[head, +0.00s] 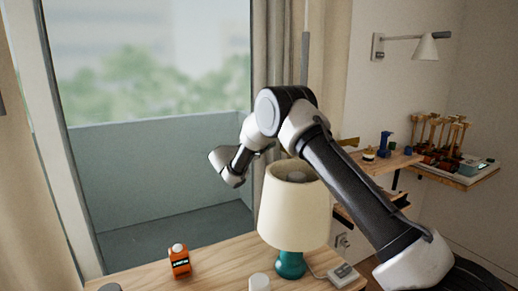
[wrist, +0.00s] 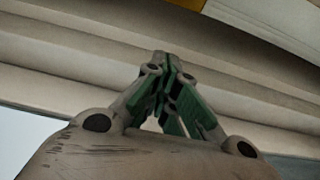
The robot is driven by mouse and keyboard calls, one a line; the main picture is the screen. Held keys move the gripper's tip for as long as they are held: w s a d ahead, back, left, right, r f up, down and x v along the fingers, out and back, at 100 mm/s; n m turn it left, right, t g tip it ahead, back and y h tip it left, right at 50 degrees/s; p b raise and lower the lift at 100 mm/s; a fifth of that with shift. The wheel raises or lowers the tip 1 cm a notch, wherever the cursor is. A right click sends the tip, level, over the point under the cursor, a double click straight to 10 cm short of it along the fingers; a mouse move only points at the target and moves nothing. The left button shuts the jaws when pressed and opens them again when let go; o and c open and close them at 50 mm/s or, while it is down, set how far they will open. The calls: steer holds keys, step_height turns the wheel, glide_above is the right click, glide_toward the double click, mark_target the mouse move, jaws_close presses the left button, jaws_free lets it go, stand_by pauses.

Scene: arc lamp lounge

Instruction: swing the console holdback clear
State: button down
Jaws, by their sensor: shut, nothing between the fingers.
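A brass-yellow bar (head: 348,142), which looks like the holdback, sticks out by the wall just right of my arm in the head view. My arm hides part of that area, so I cannot tell how the bar is turned. In the wrist view a yellow strip (wrist: 188,4) and a tan band (wrist: 285,25) cross the top edge; I cannot tell whether either is the holdback. My gripper (wrist: 160,62) is shut and empty, with pale curtain folds (wrist: 60,75) behind its fingertips. My fingers cannot be made out in the head view.
A cream-shaded lamp (head: 293,205) stands on the wooden table (head: 215,265), close to my arm. An orange object (head: 179,262) and a white cylinder (head: 259,283) are there too. The curtain (head: 273,50) hangs beside the window. Shelves with small items (head: 440,140) are at right.

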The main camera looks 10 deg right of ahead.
mark_target(282, 149)
steer(key=shift+s+d, duration=0.2)
steer(key=shift+s, duration=0.45)
steer(key=shift+s+d, duration=0.25)
steer(key=shift+s, duration=0.4)
steer(key=shift+s+d, duration=0.2)
steer(key=shift+s, duration=0.45)
steer(key=s, duration=0.5)
steer(key=shift+d, duration=0.25)
steer(key=v, duration=1.2)
